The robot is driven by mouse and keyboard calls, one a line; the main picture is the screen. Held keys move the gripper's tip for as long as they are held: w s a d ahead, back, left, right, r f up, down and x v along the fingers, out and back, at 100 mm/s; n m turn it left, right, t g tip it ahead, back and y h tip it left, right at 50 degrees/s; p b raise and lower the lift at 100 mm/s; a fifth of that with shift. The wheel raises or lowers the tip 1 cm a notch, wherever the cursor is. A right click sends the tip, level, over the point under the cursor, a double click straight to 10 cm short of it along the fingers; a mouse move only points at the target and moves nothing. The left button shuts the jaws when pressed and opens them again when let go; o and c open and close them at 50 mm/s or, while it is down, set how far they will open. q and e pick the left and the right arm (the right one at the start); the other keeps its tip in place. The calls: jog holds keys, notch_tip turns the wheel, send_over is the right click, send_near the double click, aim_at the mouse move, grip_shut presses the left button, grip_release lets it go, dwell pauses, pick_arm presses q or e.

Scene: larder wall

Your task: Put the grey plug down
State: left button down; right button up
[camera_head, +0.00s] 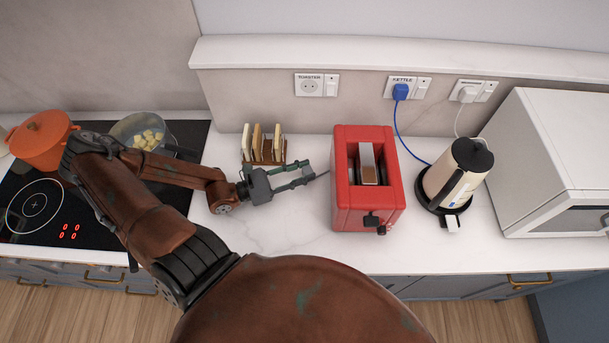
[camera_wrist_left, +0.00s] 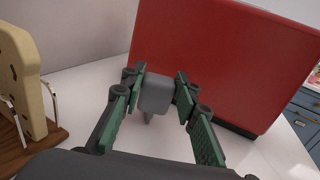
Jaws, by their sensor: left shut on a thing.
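The grey plug (camera_wrist_left: 155,92) is between the fingertips of my left gripper (camera_wrist_left: 156,90) in the left wrist view. The fingers are shut on its sides, and a short grey part hangs below it. In the head view my left gripper (camera_head: 303,174) is over the worktop, between the toast rack and the red toaster (camera_head: 342,190). The plug is hard to make out there, but a thin dark cord end shows by the fingertips. Whether the plug touches the worktop, I cannot tell. My right gripper is not in view.
The wall socket marked TOASTER (camera_head: 309,86) is empty. A blue plug (camera_head: 400,92) is in the KETTLE socket. The toast rack (camera_head: 262,150) stands behind my gripper, the kettle (camera_head: 457,178) and microwave (camera_head: 560,160) to the right. The worktop (camera_head: 290,240) in front is clear.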

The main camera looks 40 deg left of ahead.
pick_arm(q)
jog(key=shift+f, duration=0.9)
jog(key=shift+r, duration=0.1)
